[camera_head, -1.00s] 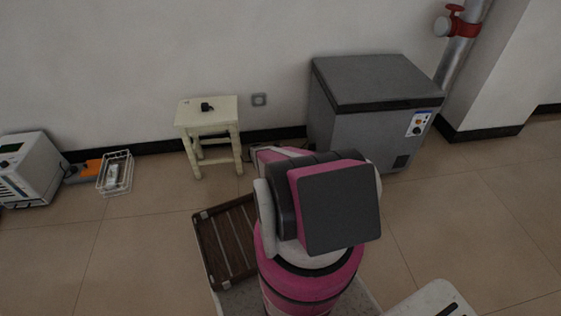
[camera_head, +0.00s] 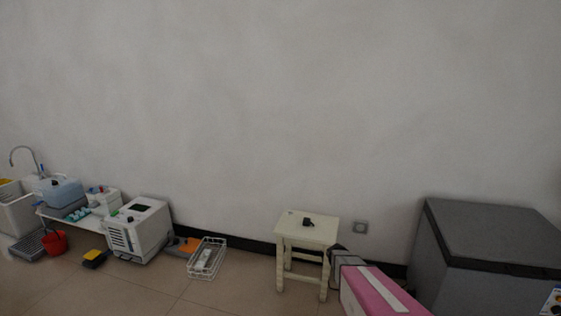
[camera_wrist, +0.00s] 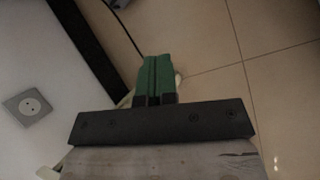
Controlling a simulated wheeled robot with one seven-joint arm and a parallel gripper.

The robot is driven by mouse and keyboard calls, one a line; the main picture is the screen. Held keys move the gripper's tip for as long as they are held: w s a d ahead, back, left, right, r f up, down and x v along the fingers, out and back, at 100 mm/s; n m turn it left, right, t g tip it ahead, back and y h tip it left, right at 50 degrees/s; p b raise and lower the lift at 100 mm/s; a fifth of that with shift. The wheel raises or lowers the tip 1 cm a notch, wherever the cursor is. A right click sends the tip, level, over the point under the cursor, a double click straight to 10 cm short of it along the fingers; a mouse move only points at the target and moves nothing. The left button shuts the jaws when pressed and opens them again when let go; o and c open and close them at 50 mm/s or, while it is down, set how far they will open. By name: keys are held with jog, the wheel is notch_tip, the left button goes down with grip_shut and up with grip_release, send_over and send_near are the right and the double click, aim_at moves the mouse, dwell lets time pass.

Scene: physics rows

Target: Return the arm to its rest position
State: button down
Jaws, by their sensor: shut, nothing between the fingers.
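My gripper (camera_wrist: 156,80) shows in the wrist view as two green fingers pressed together, shut and empty, in front of a dark crossbar. It points over the tiled floor close to the wall. In the head view, part of my pink and white arm (camera_head: 378,292) shows at the bottom, between the cream stool (camera_head: 308,230) and the grey chest freezer (camera_head: 490,245). Its far end is beside the stool's right legs in the picture; I cannot tell whether they touch. The fingers are not clear in the head view.
A small black object (camera_head: 308,222) lies on the stool. A wall socket (camera_head: 361,227) is right of it; the wrist view shows a socket (camera_wrist: 28,106) too. A wire basket (camera_head: 207,258), a white machine (camera_head: 139,230) and a red bucket (camera_head: 54,243) stand left. Floor (camera_head: 160,290) in front looks clear.

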jog(key=s+a+r+m+y, duration=0.3)
jog(key=s+a+r+m, duration=0.2)
jog(key=r, duration=0.6)
jog(key=s+a+r+m+y, duration=0.2)
jog(key=s+a+r+m, duration=0.3)
jog(key=s+a+r, duration=0.4)
jog(key=s+r, duration=0.1)
jog(key=s, duration=0.2)
jog(key=shift+a+r+y, duration=0.35)
jog(key=shift+y, duration=0.05)
